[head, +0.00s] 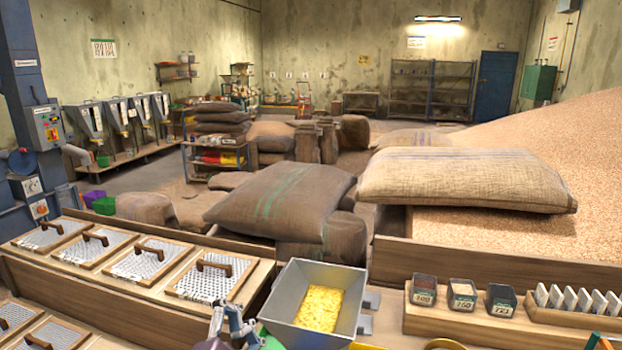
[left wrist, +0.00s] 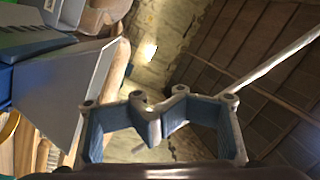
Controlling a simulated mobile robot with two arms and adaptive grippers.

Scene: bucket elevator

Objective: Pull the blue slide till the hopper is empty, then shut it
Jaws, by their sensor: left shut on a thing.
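The grey hopper (head: 285,300) stands at the front middle in the head view, with golden grain (head: 320,307) covering its floor. Its grey sloping wall (left wrist: 75,80) also shows in the left wrist view. My left gripper (head: 232,318) is low beside the hopper's left side. In the left wrist view its fingers (left wrist: 160,118) are drawn close together. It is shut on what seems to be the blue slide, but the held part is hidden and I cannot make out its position. My right gripper is not in view.
A wooden bench with handled screens (head: 215,277) lies left of the hopper. Right of it are small sample cups (head: 462,295) and a rack of white cards (head: 570,302). Full sacks (head: 285,203) and a grain heap (head: 560,140) lie behind.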

